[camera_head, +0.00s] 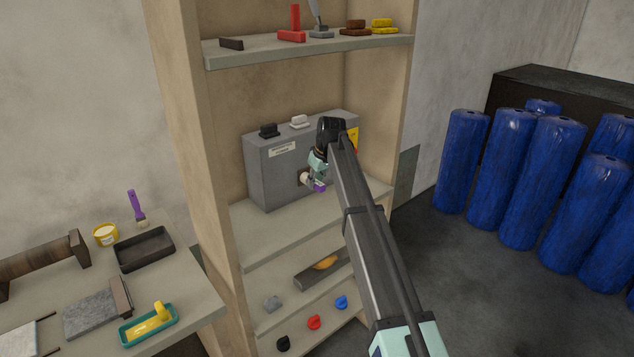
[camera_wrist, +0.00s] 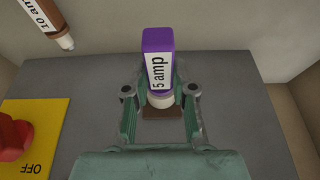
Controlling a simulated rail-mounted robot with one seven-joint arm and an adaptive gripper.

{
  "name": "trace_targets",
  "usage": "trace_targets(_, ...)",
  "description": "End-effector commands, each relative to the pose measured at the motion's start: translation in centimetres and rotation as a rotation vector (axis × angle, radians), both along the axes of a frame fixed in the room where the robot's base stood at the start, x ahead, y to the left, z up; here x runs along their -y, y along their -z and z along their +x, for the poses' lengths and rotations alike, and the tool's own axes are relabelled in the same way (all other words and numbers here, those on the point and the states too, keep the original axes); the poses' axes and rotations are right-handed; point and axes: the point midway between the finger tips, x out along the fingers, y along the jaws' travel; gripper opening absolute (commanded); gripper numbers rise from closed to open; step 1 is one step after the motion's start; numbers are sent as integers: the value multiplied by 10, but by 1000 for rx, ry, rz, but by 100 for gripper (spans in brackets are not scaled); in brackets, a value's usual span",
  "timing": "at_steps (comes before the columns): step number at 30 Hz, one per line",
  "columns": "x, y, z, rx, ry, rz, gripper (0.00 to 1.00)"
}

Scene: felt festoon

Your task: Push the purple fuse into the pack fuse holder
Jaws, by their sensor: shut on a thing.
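The purple fuse (camera_head: 320,187) has a white label reading "5 amp" and a white end. It also shows in the wrist view (camera_wrist: 158,50). My gripper (camera_head: 317,170) is shut on it in front of the grey pack box (camera_head: 270,172). In the wrist view its teal fingers (camera_wrist: 160,88) lie on both sides of the fuse. The fuse's white end is at the brown fuse holder (camera_wrist: 163,113) on the box face. The holder is partly covered by the fuse, and I cannot tell whether the end is inside it.
A red switch (camera_wrist: 12,135) on a yellow plate marked OFF (camera_wrist: 53,130) is on the box. A brown "10 amp" fuse (camera_wrist: 45,22) shows at upper left. Black (camera_head: 269,130) and white (camera_head: 299,121) pieces sit on the box. Shelf boards (camera_head: 235,213) and side panels surround it.

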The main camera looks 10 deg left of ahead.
Motion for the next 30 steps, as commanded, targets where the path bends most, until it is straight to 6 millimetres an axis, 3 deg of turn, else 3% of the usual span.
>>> trace_targets(1,-2,0,2,1,0,1,0)
trace_targets(2,-2,0,2,1,0,1,29)
trace_targets(4,-2,0,2,1,0,1,53)
trace_targets(17,0,-5,0,2,0,1,54)
trace_targets(23,6,-30,-6,3,0,1,54)
trace_targets(30,17,-74,-17,3,0,2,54)
